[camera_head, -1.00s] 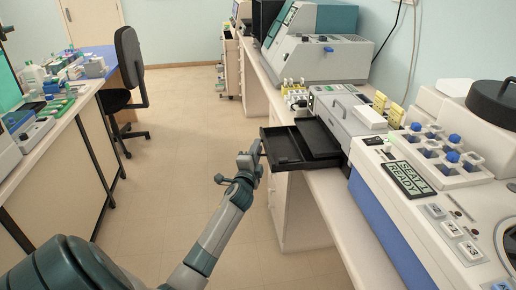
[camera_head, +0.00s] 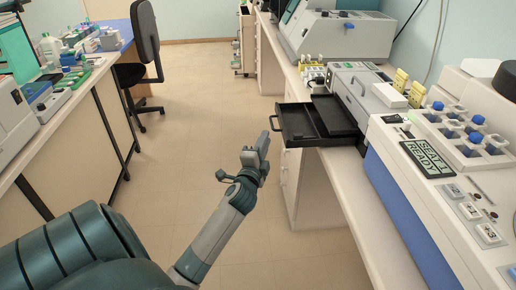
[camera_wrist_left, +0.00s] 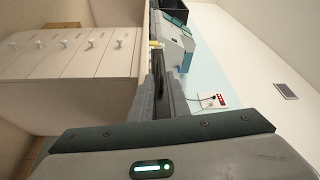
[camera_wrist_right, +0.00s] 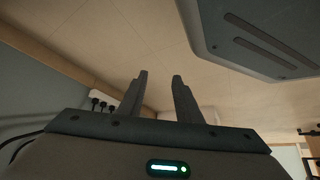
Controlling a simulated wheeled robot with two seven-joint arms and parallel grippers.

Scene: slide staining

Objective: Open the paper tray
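The black paper tray (camera_head: 298,124) sticks out to the left from the grey printer-like machine (camera_head: 365,92) on the right bench. Its loop handle (camera_head: 272,121) is on its left end.
A white analyser (camera_head: 440,190) with a small display stands on the near right bench. The left bench (camera_head: 75,130) carries bottles and racks, with a black chair (camera_head: 145,50) beyond it. The floor between the benches is free.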

